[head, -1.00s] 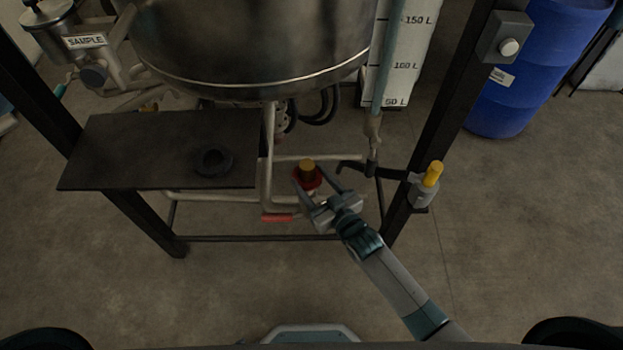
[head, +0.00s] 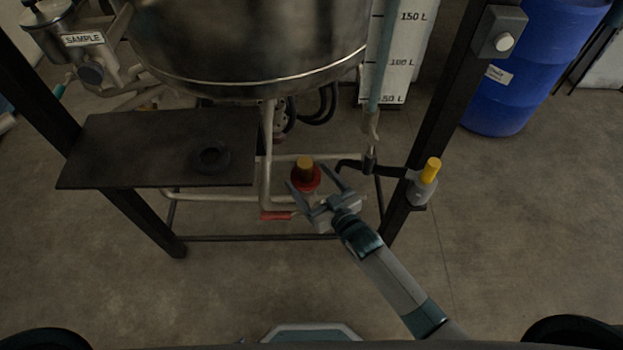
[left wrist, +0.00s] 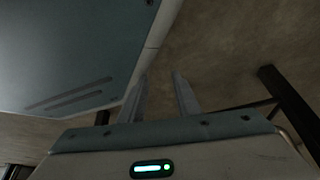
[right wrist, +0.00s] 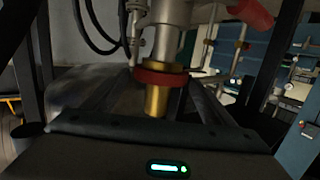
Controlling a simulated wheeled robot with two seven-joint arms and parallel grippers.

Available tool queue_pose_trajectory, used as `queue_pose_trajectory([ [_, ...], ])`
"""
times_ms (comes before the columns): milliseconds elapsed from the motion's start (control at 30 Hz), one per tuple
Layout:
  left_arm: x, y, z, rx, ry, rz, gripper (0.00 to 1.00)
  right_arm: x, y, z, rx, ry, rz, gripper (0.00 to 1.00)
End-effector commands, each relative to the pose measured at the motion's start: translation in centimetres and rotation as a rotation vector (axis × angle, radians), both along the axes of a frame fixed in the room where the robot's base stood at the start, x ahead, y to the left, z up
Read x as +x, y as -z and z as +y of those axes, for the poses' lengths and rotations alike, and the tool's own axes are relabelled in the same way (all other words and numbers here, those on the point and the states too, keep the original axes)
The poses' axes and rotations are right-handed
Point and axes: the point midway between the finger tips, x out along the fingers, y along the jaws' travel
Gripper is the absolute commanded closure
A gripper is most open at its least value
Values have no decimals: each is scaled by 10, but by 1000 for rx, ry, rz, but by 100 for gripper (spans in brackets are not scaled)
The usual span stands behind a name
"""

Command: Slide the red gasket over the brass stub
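The brass stub (head: 304,163) points out below the vessel in the head view. The red gasket (head: 313,184) sits around it. In the right wrist view the gasket (right wrist: 160,78) rings the upper part of the stub (right wrist: 157,103), whose brass end sticks out past it. My right gripper (head: 306,176) is open, its two fingers spread either side of the gasket and stub. I see no finger clearly touching the gasket. My left gripper (left wrist: 162,88) shows only in the left wrist view, with its fingers apart and nothing between them.
A dark shelf (head: 110,165) at left carries a black ring (head: 212,158). A red-handled pipe (head: 276,216) runs left of the stub. A black frame post (head: 440,120) with a yellow-topped fitting (head: 432,172) stands right of it. The floor in front is clear.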

Motion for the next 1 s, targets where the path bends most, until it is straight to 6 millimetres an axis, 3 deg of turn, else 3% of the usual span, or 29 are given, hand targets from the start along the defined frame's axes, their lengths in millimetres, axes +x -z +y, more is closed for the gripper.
queue_pose_trajectory([
  [33, 1, 9, 0, 4, 1, 10, 69, 0, 7, 0, 0, 0, 0, 22],
  [433, 12, 4, -5, -5, 3, -17, 69, 0, 8, 0, -1, 0, 1, 22],
  [867, 69, -42, -30, -57, 5, -178, 69, 0, 4, 0, 0, 0, 0, 22],
  [1000, 73, -43, -32, -60, 5, -189, 69, -29, 0, -17, 0, -1, 1, 22],
])
